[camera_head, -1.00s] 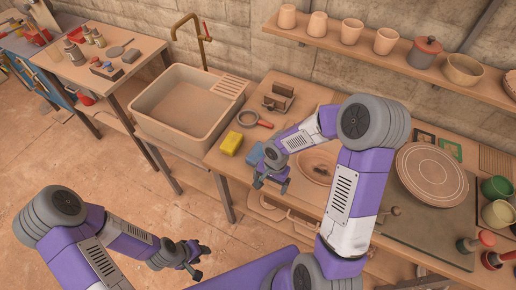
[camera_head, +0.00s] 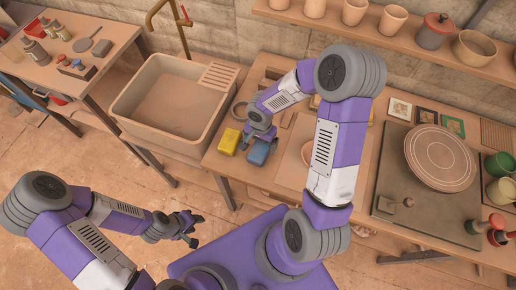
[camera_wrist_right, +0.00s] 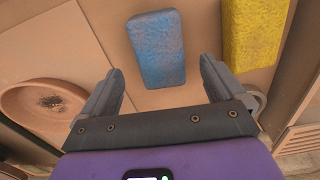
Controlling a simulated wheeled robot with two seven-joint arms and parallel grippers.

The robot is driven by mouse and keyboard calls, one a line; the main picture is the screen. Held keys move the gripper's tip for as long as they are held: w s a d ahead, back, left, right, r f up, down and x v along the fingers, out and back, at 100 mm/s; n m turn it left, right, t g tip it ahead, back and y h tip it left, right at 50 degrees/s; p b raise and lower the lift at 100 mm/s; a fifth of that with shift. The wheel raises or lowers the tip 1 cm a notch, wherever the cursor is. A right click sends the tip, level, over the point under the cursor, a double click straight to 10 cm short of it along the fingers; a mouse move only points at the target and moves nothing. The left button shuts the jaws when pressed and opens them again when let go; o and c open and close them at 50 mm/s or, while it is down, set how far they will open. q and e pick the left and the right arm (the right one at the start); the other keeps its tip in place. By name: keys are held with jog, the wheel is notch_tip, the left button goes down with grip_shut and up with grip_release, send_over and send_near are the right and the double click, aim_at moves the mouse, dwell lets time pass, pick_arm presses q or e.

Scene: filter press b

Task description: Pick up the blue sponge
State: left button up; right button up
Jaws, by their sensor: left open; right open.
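The blue sponge (camera_head: 259,152) lies on the wooden counter beside the yellow sponge (camera_head: 229,141). My right gripper (camera_head: 259,136) is open just above and behind the blue sponge in the head view. In the right wrist view the blue sponge (camera_wrist_right: 157,48) lies ahead of and between the open fingers of my right gripper (camera_wrist_right: 160,82), with nothing held. The yellow sponge (camera_wrist_right: 254,40) is to its right there. My left gripper (camera_head: 193,229) is open and empty, low on the left, away from the counter.
The sink (camera_head: 172,105) stands left of the sponges. A brown bowl (camera_wrist_right: 42,102) sits on the counter, left in the wrist view. A grey slab with a round plate (camera_head: 440,157) is at the right. A shelf with cups (camera_head: 354,10) runs above.

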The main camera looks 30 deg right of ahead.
aim_at(260, 149)
notch_tip(260, 149, down, 5)
jog(key=shift+a+r, duration=0.15)
jog(key=shift+s, duration=0.1)
jog(key=c, duration=1)
jog(key=shift+r, duration=0.1)
notch_tip(260, 149, up, 10)
jog(key=shift+f+p, duration=0.1)
jog(key=shift+p, duration=0.55)
